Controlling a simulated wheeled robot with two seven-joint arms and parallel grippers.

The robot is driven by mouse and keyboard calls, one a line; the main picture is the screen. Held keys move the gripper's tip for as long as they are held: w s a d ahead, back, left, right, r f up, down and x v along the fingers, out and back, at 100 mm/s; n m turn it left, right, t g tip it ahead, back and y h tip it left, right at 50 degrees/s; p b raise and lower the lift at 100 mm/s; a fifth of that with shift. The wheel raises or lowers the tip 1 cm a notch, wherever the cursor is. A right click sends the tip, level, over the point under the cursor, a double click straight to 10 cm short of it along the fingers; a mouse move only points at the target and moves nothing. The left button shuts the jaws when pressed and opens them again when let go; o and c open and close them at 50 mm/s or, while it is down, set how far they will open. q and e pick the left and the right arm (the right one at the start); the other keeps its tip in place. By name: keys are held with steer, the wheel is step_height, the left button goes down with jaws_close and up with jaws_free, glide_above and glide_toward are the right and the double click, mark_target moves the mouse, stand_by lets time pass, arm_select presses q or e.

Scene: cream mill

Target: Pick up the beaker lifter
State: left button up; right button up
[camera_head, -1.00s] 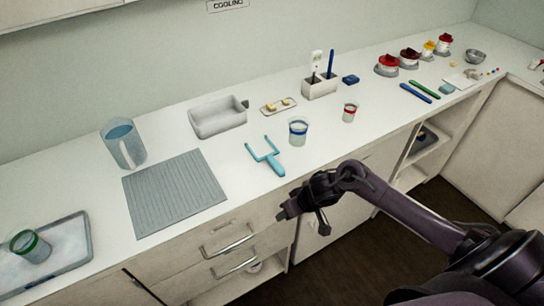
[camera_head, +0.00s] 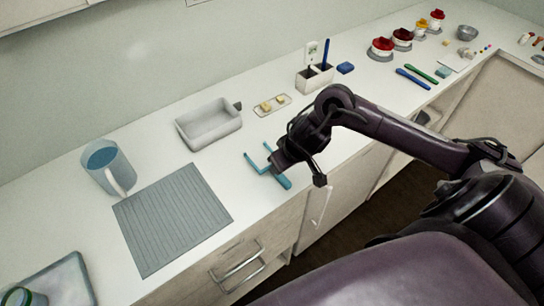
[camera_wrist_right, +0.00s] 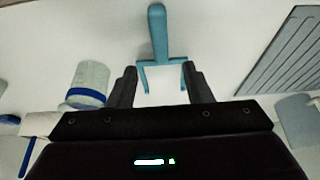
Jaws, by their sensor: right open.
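The beaker lifter is a teal two-pronged fork with a straight handle, lying on the white counter. In the head view its prongs and handle end (camera_head: 284,182) show, with the middle partly covered by my right gripper (camera_head: 277,163). In the right wrist view the lifter's handle (camera_wrist_right: 158,28) points up the picture, and its fork lies between the fingers of my right gripper (camera_wrist_right: 160,70). Those fingers are apart and do not appear to touch the lifter. My left gripper is in neither view.
A grey ribbed mat (camera_head: 172,220) and a jug (camera_head: 107,170) lie left of the lifter. A grey tray (camera_head: 209,125) stands behind it. A blue-banded beaker (camera_wrist_right: 88,85) is close to my right gripper; my arm hides it in the head view.

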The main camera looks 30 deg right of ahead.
mark_target(281, 175)
steer(key=shift+f, duration=0.9)
steer(key=x, duration=0.2)
steer(key=shift+w+f, duration=0.15)
steer(key=shift+f, duration=0.1)
steer(key=shift+x, duration=1.05)
steer(key=shift+w+a, duration=0.1)
jaws_close()
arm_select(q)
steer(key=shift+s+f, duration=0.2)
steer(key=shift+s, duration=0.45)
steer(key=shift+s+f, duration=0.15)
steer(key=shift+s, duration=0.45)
arm_select(e)
steer(key=shift+r, duration=0.15)
